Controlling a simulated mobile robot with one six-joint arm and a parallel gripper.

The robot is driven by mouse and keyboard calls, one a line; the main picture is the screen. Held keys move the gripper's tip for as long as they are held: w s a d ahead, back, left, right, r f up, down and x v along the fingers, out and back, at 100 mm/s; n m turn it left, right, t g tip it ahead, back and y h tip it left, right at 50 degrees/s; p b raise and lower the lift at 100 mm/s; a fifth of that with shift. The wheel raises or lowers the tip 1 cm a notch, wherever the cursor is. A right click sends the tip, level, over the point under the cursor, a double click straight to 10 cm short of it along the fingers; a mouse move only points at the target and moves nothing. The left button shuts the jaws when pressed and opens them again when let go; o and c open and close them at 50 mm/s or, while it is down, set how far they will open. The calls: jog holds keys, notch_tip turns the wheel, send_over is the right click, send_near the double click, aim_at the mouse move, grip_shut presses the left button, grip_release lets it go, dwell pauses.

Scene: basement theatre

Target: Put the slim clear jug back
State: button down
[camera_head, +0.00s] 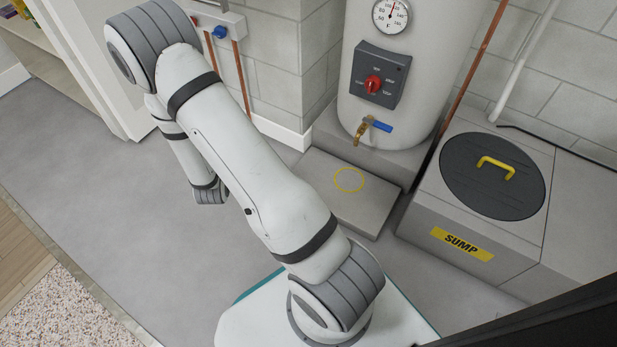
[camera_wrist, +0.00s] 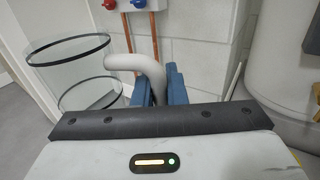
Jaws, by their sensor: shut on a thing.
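The slim clear jug (camera_wrist: 70,68) shows at the left of the wrist view, see-through with dark bands around it. Its pale curved handle (camera_wrist: 135,61) reaches right, in between the blue fingers. My gripper (camera_wrist: 160,82) is shut on this handle, partly hidden by its own housing. The head view shows neither jug nor fingers; my arm crosses its left half. A yellow ring (camera_head: 349,180) marks the top of a low grey block (camera_head: 340,208), below a brass tap (camera_head: 363,130) with a blue lever.
A white tank (camera_head: 400,60) with a dial and red knob stands behind the block. A sump box (camera_head: 445,215) with a dark round lid is to its right. Copper pipes (camera_wrist: 153,25) with red and blue valves run up the wall. Grey floor (camera_head: 110,150) at left is clear.

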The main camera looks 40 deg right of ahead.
jog(key=s+d+f+m+g+h+p, duration=0.1)
jog(key=s+d+f+m+g+h, duration=0.2)
jog(key=d+f, duration=0.5)
jog(key=s+d+f+m+g+h, duration=0.2)
jog(key=s+d+f+m+g, duration=0.15)
jog(key=d+f, duration=0.55)
jog(key=s+d+f+m+g+h+p, duration=0.1)
jog(key=s+d+f+m+g+h, duration=0.25)
jog(key=d, duration=0.75)
notch_tip(320, 180, down, 12)
jog(key=n+g+y+b, duration=0.1)
jog(key=b, duration=0.4)
jog(key=shift+d+f, duration=0.2)
jog(key=shift+d, duration=0.05)
jog(key=shift+s, duration=0.1)
jog(key=c, duration=1.9)
grip_release()
jog(key=shift+f, duration=0.15)
jog(key=o, duration=0.4)
jog(key=shift+o, duration=0.2)
